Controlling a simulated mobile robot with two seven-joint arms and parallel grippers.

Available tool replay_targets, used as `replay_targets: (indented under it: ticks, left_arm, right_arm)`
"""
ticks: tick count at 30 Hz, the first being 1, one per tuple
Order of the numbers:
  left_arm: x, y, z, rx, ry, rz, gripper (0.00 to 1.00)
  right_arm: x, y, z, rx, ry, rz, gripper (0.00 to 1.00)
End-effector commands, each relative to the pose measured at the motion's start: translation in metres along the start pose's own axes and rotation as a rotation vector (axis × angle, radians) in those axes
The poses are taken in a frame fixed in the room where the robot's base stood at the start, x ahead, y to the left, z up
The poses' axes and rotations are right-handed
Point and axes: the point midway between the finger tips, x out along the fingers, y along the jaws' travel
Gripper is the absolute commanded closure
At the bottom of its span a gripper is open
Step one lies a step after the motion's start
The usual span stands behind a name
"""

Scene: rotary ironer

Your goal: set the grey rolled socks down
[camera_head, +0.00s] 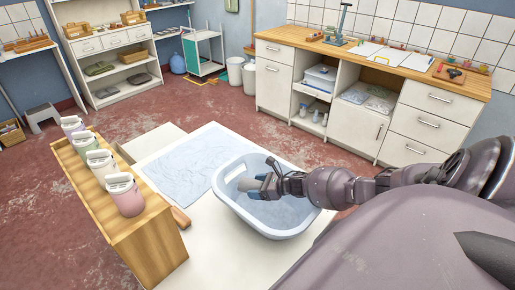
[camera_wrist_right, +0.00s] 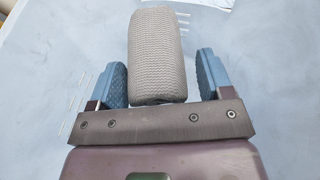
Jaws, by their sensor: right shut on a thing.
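The grey rolled socks (camera_wrist_right: 155,55) are a ribbed grey roll between the two blue fingers of my right gripper (camera_wrist_right: 160,80) in the wrist view. I cannot tell whether the socks touch the basin's floor. My left gripper is not in view.
The basin stands on a white table (camera_head: 205,225), beside a pale blue patterned cloth (camera_head: 185,167). A wooden shelf (camera_head: 125,225) with several lidded containers stands at the left. A white cabinet with a wooden counter (camera_head: 330,47) lines the back wall.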

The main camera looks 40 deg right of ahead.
Motion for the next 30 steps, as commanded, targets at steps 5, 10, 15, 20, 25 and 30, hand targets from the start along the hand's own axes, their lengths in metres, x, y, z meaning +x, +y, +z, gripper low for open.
replay_targets:
  ticks: [5, 10, 15, 20, 25, 30]
  left_arm:
    - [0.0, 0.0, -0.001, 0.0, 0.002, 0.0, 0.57]
    - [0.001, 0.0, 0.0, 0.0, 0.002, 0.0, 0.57]
    - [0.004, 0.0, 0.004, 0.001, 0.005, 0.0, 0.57]
    - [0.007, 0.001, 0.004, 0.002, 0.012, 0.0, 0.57]
    - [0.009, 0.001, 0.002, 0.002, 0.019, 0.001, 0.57]
    - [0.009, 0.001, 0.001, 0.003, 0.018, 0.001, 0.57]
  right_arm:
    - [0.0, 0.0, -0.001, -0.001, 0.0, 0.0, 0.5]
    - [0.001, 0.0, -0.002, -0.001, 0.0, 0.0, 0.5]
    - [0.003, 0.0, -0.007, -0.002, 0.0, 0.0, 0.5]
    - [0.004, 0.0, -0.01, -0.001, -0.001, 0.0, 0.5]
    - [0.005, 0.0, -0.013, 0.0, 0.0, 0.0, 0.5]
    - [0.005, 0.0, -0.013, 0.0, 0.001, 0.0, 0.1]
